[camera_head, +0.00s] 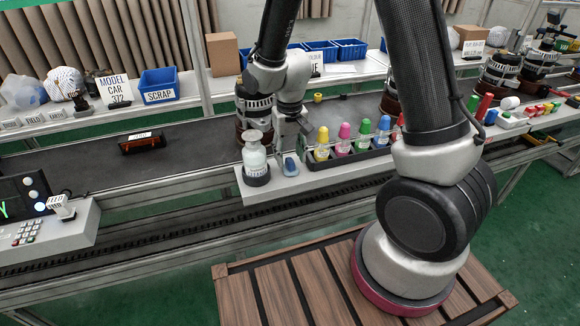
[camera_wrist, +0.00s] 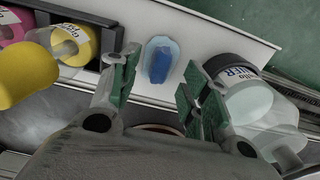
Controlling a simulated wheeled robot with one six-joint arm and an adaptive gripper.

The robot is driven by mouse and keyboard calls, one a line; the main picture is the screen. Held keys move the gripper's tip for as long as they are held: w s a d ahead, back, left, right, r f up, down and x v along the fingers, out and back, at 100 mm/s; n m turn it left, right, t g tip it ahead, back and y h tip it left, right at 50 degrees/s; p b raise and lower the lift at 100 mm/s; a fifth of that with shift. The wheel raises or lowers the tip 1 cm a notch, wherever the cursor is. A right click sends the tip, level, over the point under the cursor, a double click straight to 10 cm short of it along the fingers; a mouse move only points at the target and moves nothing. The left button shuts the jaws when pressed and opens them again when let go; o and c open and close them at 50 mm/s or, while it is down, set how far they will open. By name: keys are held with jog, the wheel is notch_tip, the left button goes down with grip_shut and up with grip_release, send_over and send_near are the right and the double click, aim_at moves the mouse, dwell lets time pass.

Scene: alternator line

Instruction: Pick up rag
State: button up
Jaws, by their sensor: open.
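A small blue item that looks like the rag (camera_head: 291,166) lies on the pale shelf at the front of the line, between a white bottle and a rack of colored bottles. In the wrist view the rag (camera_wrist: 159,64) is darker blue in the middle with a pale blue edge, lying flat on the white surface. My gripper (camera_wrist: 160,80) is open and empty, with green-padded fingers on either side of the rag in that view. In the head view my gripper (camera_head: 291,127) hangs pointing down above the shelf, over the rag; its fingertips are hard to make out.
The white bottle (camera_head: 255,160) stands close left of the rag; it shows beside my right-hand finger in the wrist view (camera_wrist: 250,98). The bottle rack (camera_head: 350,157) stands close on the other side. A dark conveyor (camera_head: 200,160) runs behind the shelf.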

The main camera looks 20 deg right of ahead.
aim_at(290, 160)
notch_tip(290, 160, down, 3)
jog(key=shift+r, duration=0.2)
jog(key=c, duration=1)
notch_tip(290, 160, up, 10)
